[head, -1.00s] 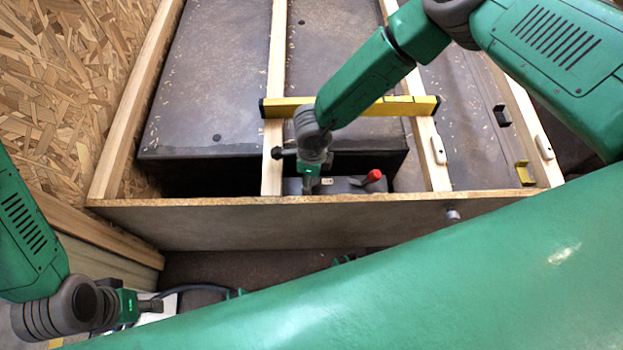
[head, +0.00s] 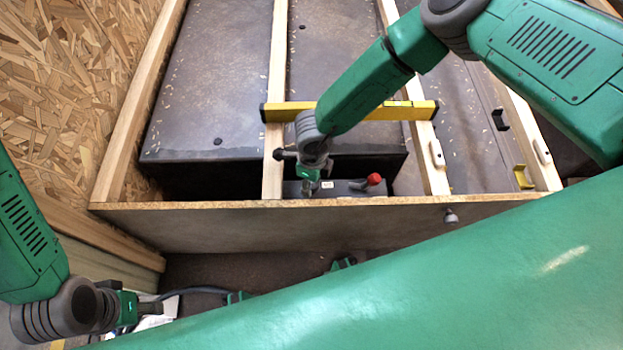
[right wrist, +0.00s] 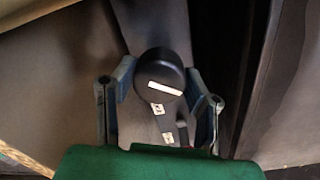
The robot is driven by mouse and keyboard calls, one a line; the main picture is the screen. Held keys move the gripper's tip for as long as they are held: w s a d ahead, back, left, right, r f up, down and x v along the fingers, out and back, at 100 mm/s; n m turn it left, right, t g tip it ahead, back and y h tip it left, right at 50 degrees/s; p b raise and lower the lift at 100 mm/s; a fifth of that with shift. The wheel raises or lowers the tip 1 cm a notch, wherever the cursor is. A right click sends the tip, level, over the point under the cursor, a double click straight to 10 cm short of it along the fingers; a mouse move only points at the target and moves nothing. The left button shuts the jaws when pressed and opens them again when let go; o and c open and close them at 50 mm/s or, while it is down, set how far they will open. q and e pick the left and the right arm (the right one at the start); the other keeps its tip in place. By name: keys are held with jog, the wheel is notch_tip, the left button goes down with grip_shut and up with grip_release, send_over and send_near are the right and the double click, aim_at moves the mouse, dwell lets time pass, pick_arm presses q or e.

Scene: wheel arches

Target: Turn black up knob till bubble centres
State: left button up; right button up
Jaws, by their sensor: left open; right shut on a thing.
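A round black knob (right wrist: 160,82) with a white mark on top sits between the fingers of my right gripper (right wrist: 160,74) in the right wrist view. The gripper is shut on it. In the head view my right gripper (head: 307,188) reaches down behind the front board, and the knob is hidden there. A yellow spirit level (head: 370,109) lies across the wooden battens, partly covered by my right arm. Its bubble is too small to read. My left gripper (head: 150,308) is open and empty at the lower left, near a white item.
A red-ended handle (head: 374,179) stands just right of my right gripper. The front board (head: 250,228) and the battens (head: 273,150) enclose the narrow gap. A chipboard wall (head: 70,90) closes the left side.

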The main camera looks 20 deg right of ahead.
jog(key=m+p, duration=0.3)
jog(key=m, duration=0.2)
jog(key=shift+r, duration=0.1)
jog(key=m+p, duration=0.3)
jog(key=m, duration=0.2)
jog(key=shift+s, duration=0.1)
dwell(0.3)
jog(key=o, duration=1.1)
jog(key=shift+f, duration=0.2)
jog(key=shift+o, duration=0.2)
jog(key=shift+r, duration=0.15)
jog(key=shift+r, duration=0.35)
notch_tip(320, 180, up, 11)
jog(key=shift+d, duration=0.15)
